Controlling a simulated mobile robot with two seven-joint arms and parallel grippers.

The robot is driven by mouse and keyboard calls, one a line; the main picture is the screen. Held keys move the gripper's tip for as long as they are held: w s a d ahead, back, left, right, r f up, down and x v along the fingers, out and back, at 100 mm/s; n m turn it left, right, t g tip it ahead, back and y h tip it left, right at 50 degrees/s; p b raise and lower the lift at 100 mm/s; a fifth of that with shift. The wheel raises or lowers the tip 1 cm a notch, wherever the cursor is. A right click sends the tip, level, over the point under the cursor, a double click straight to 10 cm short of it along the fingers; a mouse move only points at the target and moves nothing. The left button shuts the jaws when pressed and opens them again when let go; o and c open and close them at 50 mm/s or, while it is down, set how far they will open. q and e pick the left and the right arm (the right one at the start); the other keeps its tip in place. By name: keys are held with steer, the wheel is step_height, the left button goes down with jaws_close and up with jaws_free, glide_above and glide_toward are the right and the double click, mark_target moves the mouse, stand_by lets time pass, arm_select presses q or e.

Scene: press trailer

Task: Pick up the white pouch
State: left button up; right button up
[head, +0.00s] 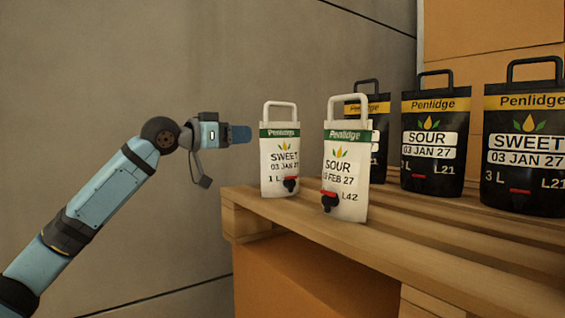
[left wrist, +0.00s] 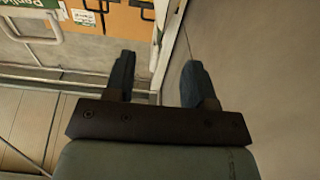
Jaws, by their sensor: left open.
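Two white pouches with green Penlidge bands, top handles and red-and-black taps stand upright on the wooden pallet (head: 300,222). The left white pouch (head: 273,174) reads SWEET, 03 JAN 27, 1 L. The right white pouch (head: 355,168) reads SOUR, with FEB 27 and L42; it stands nearer. My left gripper (head: 242,134) is just left of the SWEET pouch, near the height of its green band, apart from it. In the left wrist view my left gripper (left wrist: 158,78) is open and empty; part of a white handle (left wrist: 35,30) shows at upper left. My right gripper is not in view.
Several black Penlidge pouches (head: 435,122) stand behind and to the right, one partly hidden by the SOUR pouch. Orange-brown boxes (head: 490,35) rise behind them. A plain grey wall (head: 120,60) is at the back left. The space left of the pallet is clear.

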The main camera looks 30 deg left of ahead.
mark_target(272, 137)
arm_select(q)
steer(key=p+x, duration=0.1)
steer(key=x, duration=0.3)
steer(key=shift+w+d, duration=0.2)
steer(key=shift+w, duration=0.05)
steer(key=shift+w+d+r+p, duration=0.15)
steer(key=shift+w+p, duration=0.4)
steer(key=p+x, duration=0.1)
steer(key=x, duration=0.3)
steer(key=shift+p, duration=0.4)
steer(key=shift+w+d+f, duration=0.1)
steer(key=shift+w+f, duration=0.1)
steer(key=shift+f, duration=0.05)
steer(key=shift+s, duration=0.1)
steer(key=shift+c, duration=0.2)
steer(key=shift+s, duration=0.1)
steer(key=c, duration=0.3)
jaws_close()
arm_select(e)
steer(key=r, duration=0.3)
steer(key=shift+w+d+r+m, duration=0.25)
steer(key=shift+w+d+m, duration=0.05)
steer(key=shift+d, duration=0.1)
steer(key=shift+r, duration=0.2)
